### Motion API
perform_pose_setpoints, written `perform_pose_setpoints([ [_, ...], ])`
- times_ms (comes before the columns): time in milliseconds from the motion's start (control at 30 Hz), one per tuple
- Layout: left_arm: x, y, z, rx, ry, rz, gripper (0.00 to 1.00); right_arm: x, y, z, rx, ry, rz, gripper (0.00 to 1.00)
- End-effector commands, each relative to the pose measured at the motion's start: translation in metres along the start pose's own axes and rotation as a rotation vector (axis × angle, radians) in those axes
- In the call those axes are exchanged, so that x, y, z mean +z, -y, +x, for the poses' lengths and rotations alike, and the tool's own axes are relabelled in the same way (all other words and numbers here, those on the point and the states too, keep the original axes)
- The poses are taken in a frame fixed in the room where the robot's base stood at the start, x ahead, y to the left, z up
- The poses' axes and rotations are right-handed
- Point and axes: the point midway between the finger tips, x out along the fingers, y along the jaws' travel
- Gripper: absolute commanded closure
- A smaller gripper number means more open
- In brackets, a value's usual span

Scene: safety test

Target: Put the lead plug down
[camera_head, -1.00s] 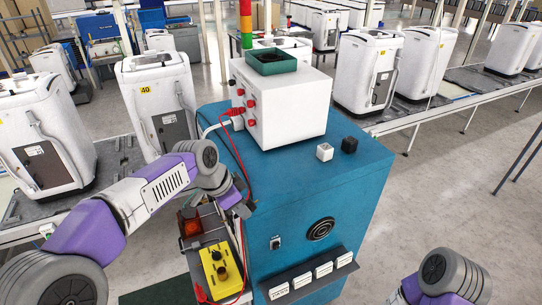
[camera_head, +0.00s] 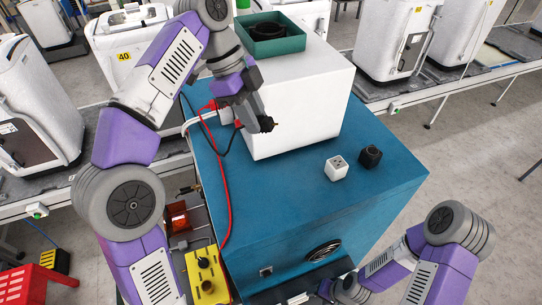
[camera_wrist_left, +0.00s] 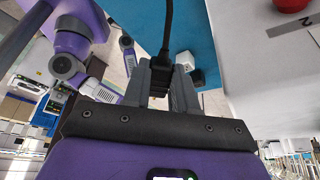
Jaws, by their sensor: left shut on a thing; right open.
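The black lead plug (camera_head: 267,124) is in my left gripper (camera_head: 258,116), in front of the white tester box (camera_head: 305,105). In the left wrist view my left gripper (camera_wrist_left: 160,82) is shut on the plug (camera_wrist_left: 159,89), with its black cable (camera_wrist_left: 167,25) running away from it. In the head view the gripper is above the blue cabinet top (camera_head: 290,190); the arm hides part of the tester's socket side. My right gripper (camera_head: 338,290) is low at the cabinet's front, partly cut off by the picture edge, open.
A white socket cube (camera_head: 336,168) and a black cube (camera_head: 370,156) stand on the cabinet top, right of the tester. A green tray (camera_head: 272,36) lies on the tester. A red lead (camera_head: 226,190) hangs past a yellow control box (camera_head: 206,275). The cabinet's front top is clear.

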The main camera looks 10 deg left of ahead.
Motion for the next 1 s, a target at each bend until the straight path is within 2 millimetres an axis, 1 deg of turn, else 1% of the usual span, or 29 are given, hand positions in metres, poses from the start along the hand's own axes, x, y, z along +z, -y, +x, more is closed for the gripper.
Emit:
perform_pose_setpoints([
  [67,0.002,-0.001,0.004,0.0,0.0,0.0,1.0,0.001,-0.001,0.002,0.0,0.002,0.001,0.44],
  [167,0.008,-0.001,0.018,0.001,0.001,-0.002,1.0,0.001,-0.004,0.009,0.0,0.003,0.001,0.44],
  [333,0.025,-0.002,0.059,0.004,0.002,-0.004,1.0,0.0,-0.009,0.023,0.001,0.003,0.001,0.44],
  [500,0.042,-0.002,0.099,0.004,0.0,-0.005,1.0,0.0,-0.012,0.03,0.001,0.002,0.001,0.44],
  [600,0.048,-0.002,0.116,0.002,0.0,-0.003,1.0,-0.001,-0.012,0.032,0.0,0.002,0.001,0.44],
  [833,0.056,-0.001,0.135,0.0,0.0,-0.003,1.0,-0.001,-0.013,0.033,0.0,0.002,0.001,0.44],
  [1000,0.066,-0.002,0.158,0.002,0.0,-0.005,1.0,-0.001,-0.014,0.036,0.0,0.002,0.001,0.44],
])
